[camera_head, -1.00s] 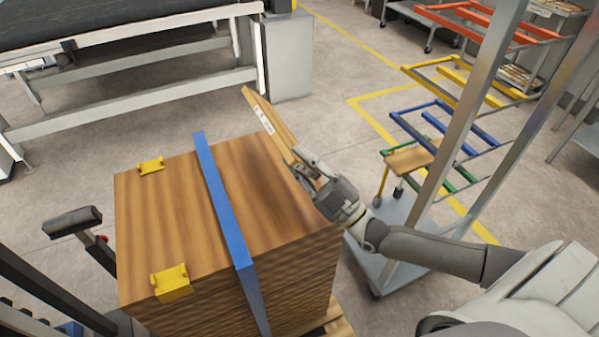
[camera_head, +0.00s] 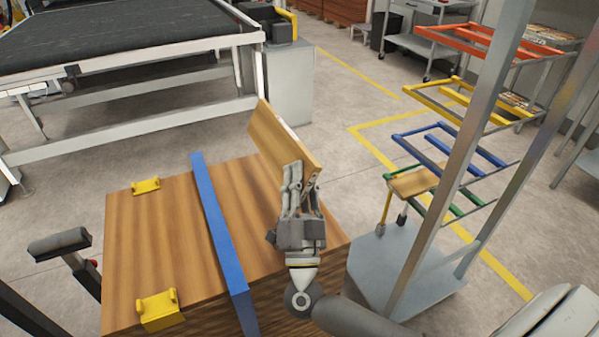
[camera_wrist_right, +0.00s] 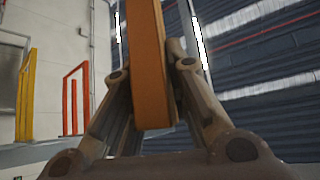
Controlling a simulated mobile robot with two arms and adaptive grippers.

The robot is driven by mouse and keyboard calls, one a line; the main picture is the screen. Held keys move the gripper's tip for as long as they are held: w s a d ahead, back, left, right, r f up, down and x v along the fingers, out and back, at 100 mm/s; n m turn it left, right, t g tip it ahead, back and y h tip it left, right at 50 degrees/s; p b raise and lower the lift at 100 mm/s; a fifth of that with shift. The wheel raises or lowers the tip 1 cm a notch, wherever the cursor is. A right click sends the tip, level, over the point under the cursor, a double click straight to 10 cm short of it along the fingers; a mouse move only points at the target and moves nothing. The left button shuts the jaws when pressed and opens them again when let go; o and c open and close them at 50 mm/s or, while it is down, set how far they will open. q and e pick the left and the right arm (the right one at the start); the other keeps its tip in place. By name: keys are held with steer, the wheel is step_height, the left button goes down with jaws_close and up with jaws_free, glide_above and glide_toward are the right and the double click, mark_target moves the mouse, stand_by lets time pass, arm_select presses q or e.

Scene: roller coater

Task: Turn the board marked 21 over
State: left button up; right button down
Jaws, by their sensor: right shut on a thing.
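A wooden board (camera_head: 274,138) is held on edge above the right part of the wooden stack (camera_head: 160,235). Its broad wood-grain face is turned toward the head camera, and no label or number shows on it. My right gripper (camera_head: 299,178) is shut on the board's lower right end. In the right wrist view the board (camera_wrist_right: 150,65) stands edge-on between the two fingers of the gripper (camera_wrist_right: 152,100). My left gripper is in neither view.
A blue strip (camera_head: 219,230) crosses the stack, with yellow clamps (camera_head: 147,186) to its left. A rack with coloured shelves (camera_head: 440,150) stands at right, a small board (camera_head: 413,181) on it. A roller machine (camera_head: 130,50) stands behind. Floor is clear between them.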

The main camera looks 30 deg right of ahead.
steer(key=m, duration=0.1)
steer(key=m+g+h, duration=0.1)
steer(key=m+g+p, duration=0.1)
steer(key=shift+r+m+h, duration=0.25)
steer(key=shift+m+h, duration=0.15)
steer(key=m+g+p, duration=0.3)
steer(key=m+p, duration=0.1)
steer(key=m+g+p, duration=0.3)
steer(key=m, duration=0.2)
steer(key=shift+a+r+g+h+p, duration=0.1)
steer(key=shift+r+g+h+p, duration=0.05)
steer(key=shift+g+h+p, duration=0.2)
steer(key=shift+f+m+g+y+p, duration=0.35)
steer(key=shift+m+y+p, duration=0.1)
steer(key=shift+m+p, duration=0.4)
